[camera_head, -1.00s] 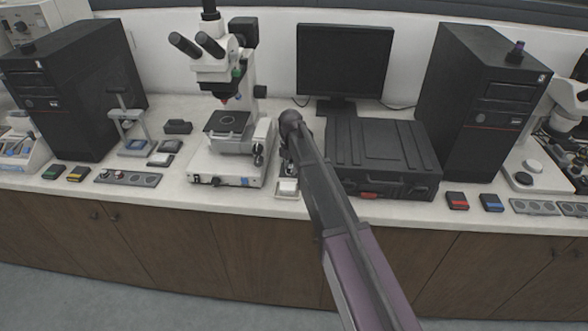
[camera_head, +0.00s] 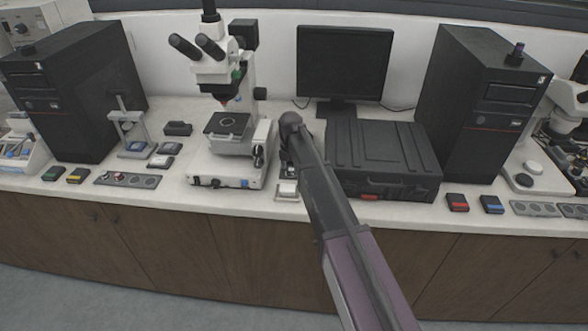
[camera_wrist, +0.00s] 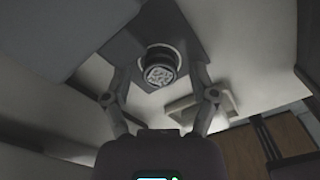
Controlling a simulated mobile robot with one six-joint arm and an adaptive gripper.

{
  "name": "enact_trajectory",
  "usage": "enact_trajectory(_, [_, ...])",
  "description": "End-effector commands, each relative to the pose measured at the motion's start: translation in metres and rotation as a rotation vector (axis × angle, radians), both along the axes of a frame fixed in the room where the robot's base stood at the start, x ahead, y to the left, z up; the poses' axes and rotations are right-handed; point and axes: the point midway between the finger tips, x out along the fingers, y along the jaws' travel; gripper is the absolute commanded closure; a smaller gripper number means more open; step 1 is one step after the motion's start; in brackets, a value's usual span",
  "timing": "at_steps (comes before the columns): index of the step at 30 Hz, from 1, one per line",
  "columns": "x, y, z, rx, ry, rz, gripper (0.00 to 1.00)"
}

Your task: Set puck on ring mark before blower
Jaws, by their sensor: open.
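In the wrist view, a short round puck (camera_wrist: 160,73) with a pale speckled face and dark side stands on a dark square plate (camera_wrist: 125,48). My gripper (camera_wrist: 159,76) is open, with one finger on each side of the puck and a visible gap at both sides. In the head view, my gripper is mostly hidden behind my own arm, low over the bench between the microscope and the black case. The puck cannot be made out there.
A microscope (camera_head: 225,165) with a ringed dark stage plate stands left of my arm. A black case (camera_head: 383,150) stands close on the right.

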Motion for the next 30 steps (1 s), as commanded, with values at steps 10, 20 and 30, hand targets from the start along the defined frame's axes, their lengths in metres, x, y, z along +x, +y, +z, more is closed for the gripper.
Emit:
enact_trajectory(10, [0.0,0.0,0.016,0.0,0.0,0.0,0.25])
enact_trajectory(20, [0.0,0.0,0.044,0.0,0.0,0.0,0.25])
enact_trajectory(30, [0.0,-0.001,0.072,0.0,0.0,-0.001,0.25])
